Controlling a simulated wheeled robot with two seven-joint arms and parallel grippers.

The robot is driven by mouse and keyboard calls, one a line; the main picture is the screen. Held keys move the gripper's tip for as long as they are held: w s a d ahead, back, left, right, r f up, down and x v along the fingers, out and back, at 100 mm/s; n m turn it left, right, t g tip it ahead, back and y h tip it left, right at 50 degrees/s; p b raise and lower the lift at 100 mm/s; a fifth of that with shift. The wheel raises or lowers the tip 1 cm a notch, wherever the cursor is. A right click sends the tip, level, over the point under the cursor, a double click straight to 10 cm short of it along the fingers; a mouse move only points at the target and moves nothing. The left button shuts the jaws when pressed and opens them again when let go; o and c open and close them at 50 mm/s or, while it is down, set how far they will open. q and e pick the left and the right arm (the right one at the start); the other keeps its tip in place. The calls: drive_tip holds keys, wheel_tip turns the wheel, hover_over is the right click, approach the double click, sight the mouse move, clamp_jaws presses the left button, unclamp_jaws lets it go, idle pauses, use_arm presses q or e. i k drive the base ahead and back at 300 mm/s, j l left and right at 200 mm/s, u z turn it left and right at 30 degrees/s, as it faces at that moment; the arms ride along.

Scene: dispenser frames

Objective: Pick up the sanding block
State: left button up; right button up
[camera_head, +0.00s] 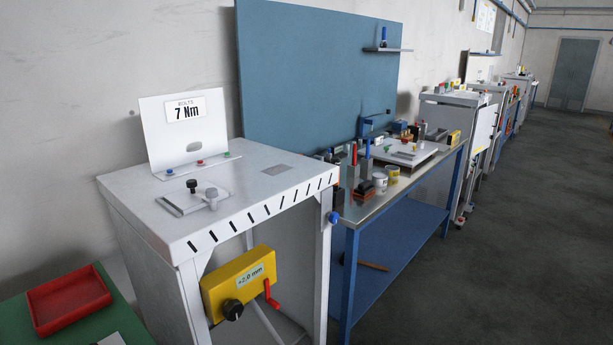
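On the blue-legged workbench (425,168) there is a small dark-topped block with a reddish-brown base (363,194), near the bench's near end. It may be the sanding block, but it is too small to be sure. It lies beside a small yellow-and-white tin (380,183). Neither of my grippers shows in the head view.
A white cabinet (270,165) with a "7 Nm" panel (186,112) and a yellow box (238,283) stands between me and the bench. A red tray (68,300) lies on a green surface at lower left. The floor (520,240) on the right is clear.

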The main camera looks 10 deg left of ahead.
sight(364, 189)
drive_tip(key=i+l, duration=0.45)
drive_tip(key=i+l+z, duration=0.1)
drive_tip(key=i+l, duration=0.35)
drive_tip(key=i, duration=0.15)
drive_tip(key=i+l, duration=0.4)
drive_tip(key=i, duration=0.2)
drive_tip(key=i+j, duration=0.1)
drive_tip(key=i, duration=0.35)
drive_tip(key=i+j+z, duration=0.15)
drive_tip(key=i, duration=0.35)
drive_tip(key=i+j, duration=0.1)
drive_tip(key=j, duration=0.1)
